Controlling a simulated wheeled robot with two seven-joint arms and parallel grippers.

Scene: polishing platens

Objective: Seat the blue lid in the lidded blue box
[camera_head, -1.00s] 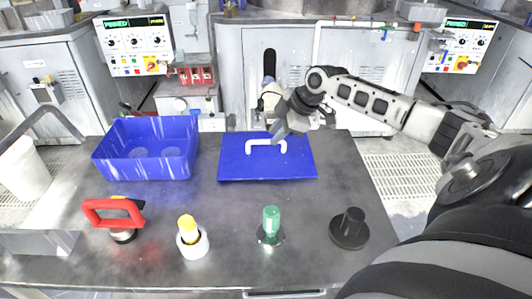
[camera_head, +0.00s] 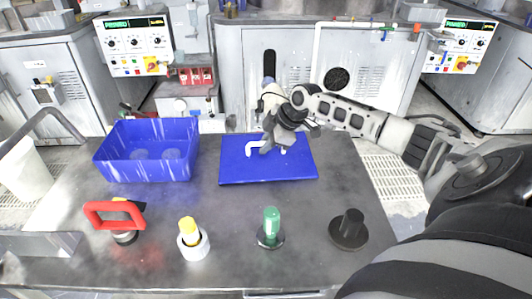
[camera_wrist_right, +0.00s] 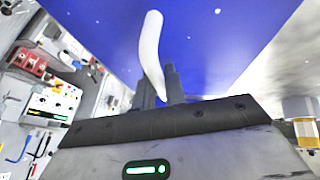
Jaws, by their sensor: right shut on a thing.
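The blue lid (camera_head: 235,170) is a flat blue plate with a white handle (camera_head: 252,148). It lies on or just above the dark table, right of the box; I cannot tell if there is a gap below. The open blue box (camera_head: 146,170) sits on the table at the left, with no lid on it. My right gripper (camera_head: 270,145) is shut on the handle's right part and hides some of it. In the right wrist view the fingers (camera_wrist_right: 166,84) meet the white handle (camera_wrist_right: 151,50) against the blue lid (camera_wrist_right: 215,45). My left gripper is not in view.
Along the table's front stand a red-handled tool (camera_head: 118,218), a white ring piece with a yellow top (camera_head: 192,242), a green-handled piece (camera_head: 270,228) and a black knobbed disc (camera_head: 348,230). A narrow gap of bare table separates box and lid. Grey machines stand behind.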

